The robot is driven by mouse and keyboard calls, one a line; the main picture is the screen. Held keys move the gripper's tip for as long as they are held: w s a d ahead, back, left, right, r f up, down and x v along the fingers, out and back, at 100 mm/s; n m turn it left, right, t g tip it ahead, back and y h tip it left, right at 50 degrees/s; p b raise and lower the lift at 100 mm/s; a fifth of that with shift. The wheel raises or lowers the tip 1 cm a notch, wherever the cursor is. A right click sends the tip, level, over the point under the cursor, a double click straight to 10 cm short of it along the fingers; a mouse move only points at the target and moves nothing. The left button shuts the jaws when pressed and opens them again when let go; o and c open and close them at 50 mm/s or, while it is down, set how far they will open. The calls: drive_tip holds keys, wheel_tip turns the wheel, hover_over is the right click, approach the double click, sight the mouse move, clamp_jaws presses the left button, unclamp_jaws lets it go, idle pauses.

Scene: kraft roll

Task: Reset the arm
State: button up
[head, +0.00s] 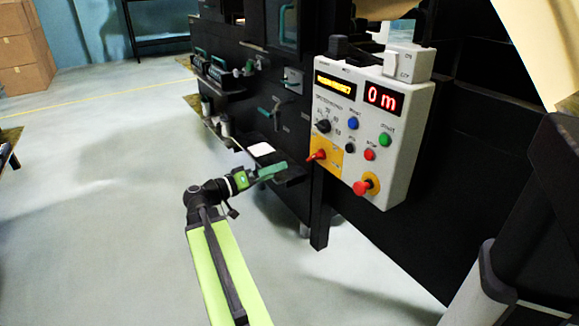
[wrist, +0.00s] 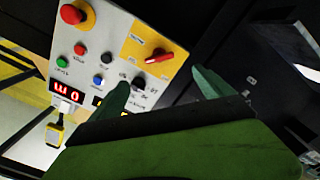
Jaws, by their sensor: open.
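My gripper (head: 268,172) is at the end of my outstretched green arm, left of the white control panel (head: 405,100) in the head view. In the wrist view my gripper (wrist: 160,88) shows two green fingers spread apart with nothing between them. The panel (wrist: 120,22) lies beyond the fingers there, with its red rotary switch (wrist: 158,58) and red mushroom button (wrist: 72,14). The fingers look apart from the panel, though the exact gap is hard to tell. The panel's display (head: 382,98) reads "0 m" in red.
A black machine (head: 290,70) stands behind the panel. A small shelf with a white pad (head: 261,149) juts out close behind my gripper. Cardboard boxes (head: 25,50) stand at the far left. The grey floor (head: 100,220) on the left is largely clear.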

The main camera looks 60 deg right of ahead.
drive_tip(key=shift+v, duration=0.85)
drive_tip(key=w+a+f+n+t+p, duration=0.2)
drive_tip(key=w+a+t, duration=0.2)
drive_tip(key=w+a, duration=0.5)
drive_tip(key=w+a+f+n+t+p, duration=0.2)
drive_tip(key=w+a+n+t, duration=0.1)
drive_tip(key=w+a, duration=0.5)
drive_tip(key=w+a+f+n+t+y, duration=0.1)
drive_tip(key=w+a+f+n+y, duration=0.3)
drive_tip(key=a, duration=0.8)
drive_tip(key=s+a+f+n+t+y+p, duration=0.1)
drive_tip(key=a+f+n+y, duration=0.35)
drive_tip(key=a, duration=0.75)
drive_tip(key=w+a+f+n+t+y, duration=0.15)
drive_tip(key=a+f+y, duration=0.5)
drive_tip(key=a, duration=0.65)
wheel_tip(320, 180, up, 38)
drive_tip(key=p, duration=3.8)
drive_tip(key=shift+d+r+n+g, duration=0.25)
drive_tip(key=shift+d+n+g, duration=0.05)
drive_tip(key=shift+n+g, duration=0.1)
drive_tip(key=shift+w+f, duration=0.15)
drive_tip(key=shift+c, duration=0.3)
